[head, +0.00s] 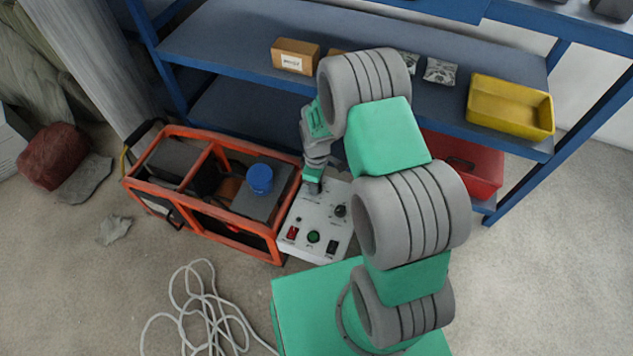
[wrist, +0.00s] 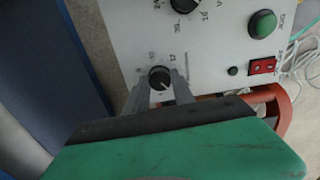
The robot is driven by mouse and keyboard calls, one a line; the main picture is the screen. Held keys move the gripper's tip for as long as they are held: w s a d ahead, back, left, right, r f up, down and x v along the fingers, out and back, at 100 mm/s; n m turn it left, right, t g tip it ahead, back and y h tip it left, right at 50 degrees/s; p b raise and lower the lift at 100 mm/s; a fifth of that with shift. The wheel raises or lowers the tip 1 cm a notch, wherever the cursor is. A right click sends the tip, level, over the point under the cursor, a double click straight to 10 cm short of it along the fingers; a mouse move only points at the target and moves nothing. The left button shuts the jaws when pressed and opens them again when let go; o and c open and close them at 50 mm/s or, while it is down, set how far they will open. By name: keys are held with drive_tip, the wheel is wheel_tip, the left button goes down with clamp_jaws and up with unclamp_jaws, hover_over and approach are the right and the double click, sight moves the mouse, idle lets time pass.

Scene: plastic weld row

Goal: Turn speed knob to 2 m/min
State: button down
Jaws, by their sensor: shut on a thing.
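The control panel (head: 321,222) is a white sloped box beside the orange-framed machine. In the wrist view the panel (wrist: 215,50) fills the upper middle. My gripper (wrist: 161,85) is shut on a small black knob (wrist: 160,75) with a pale pointer mark, one finger on each side. Printed marks around this knob are too blurred to read. In the head view my gripper (head: 314,186) reaches down to the panel's far edge and hides that knob. A second black knob (wrist: 186,3) sits apart from it and also shows in the head view (head: 340,211).
The panel also bears a green button (head: 313,237), a red switch (head: 292,233) and a black switch (head: 332,247). The orange frame (head: 225,232) stands left. Blue shelving (head: 230,55) rises behind. A pale cable (head: 205,310) lies on the floor.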

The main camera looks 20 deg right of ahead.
drive_tip(key=shift+n, duration=0.9)
drive_tip(key=c, duration=1.1)
unclamp_jaws()
drive_tip(key=shift+r, duration=0.15)
wheel_tip(320, 180, up, 8)
drive_tip(key=shift+f+p, duration=0.25)
drive_tip(key=shift+p, duration=0.85)
